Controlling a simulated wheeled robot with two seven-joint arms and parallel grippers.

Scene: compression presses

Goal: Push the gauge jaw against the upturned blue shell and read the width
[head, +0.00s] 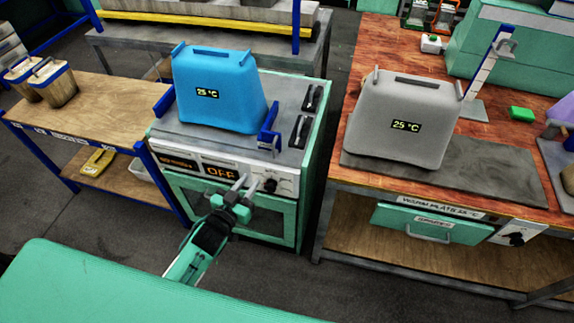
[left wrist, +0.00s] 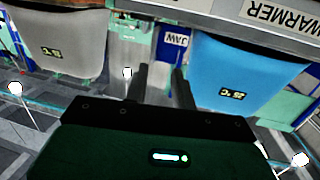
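The upturned blue shell (head: 222,105) stands on the grey top of a green-fronted bench unit and reads 25 °C. The blue gauge jaw (head: 268,142) stands at its lower right corner; I cannot tell whether they touch. A blue upright (head: 163,102) stands left of the shell. The front display (head: 221,172) reads OFF. My left gripper (head: 247,184) is open and empty, in front of the panel and below the jaw. In the left wrist view, the blue shell (left wrist: 235,78) is right of the fingers and the JAW label (left wrist: 176,40) is beyond them. My right gripper is out of view.
A grey shell (head: 395,130) reading 25 °C stands on the warm plate (head: 497,170) of the right bench. A control knob (head: 270,185) is close to my left gripper. Dark floor separates the benches.

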